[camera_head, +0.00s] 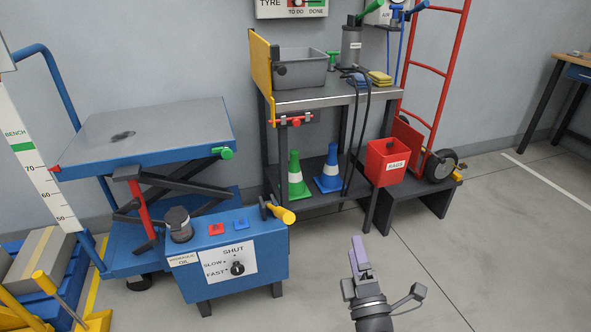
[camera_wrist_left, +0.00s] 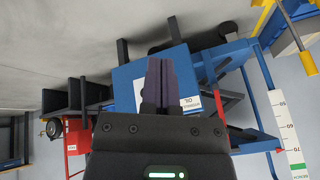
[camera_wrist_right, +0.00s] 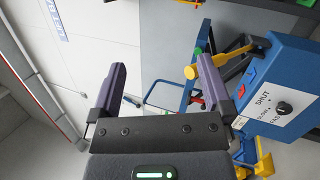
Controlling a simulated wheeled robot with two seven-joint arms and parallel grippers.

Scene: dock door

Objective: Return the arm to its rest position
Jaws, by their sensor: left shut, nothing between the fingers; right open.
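My right gripper (camera_head: 360,250) is at the lower right of the head view, over bare floor, with its purple fingers seen nearly edge-on. In the right wrist view its fingers (camera_wrist_right: 160,78) are wide apart with nothing between them. The blue control box (camera_wrist_right: 285,85) lies to the right in that view, apart from the fingers. My left gripper (camera_wrist_left: 160,68) shows only in its own wrist view. Its fingers are together and hold nothing. The blue box (camera_wrist_left: 128,90) is behind them there; I cannot tell the distance.
The control box (camera_head: 275,262) stands before the lift table (camera_head: 170,122). Behind are the shelf cart (camera_head: 330,93), a red RAGS bin (camera_head: 378,165), cones and a red hand truck (camera_head: 425,70). Yellow and blue gear (camera_head: 60,290) is at lower left. The right-hand floor (camera_head: 500,240) is clear.

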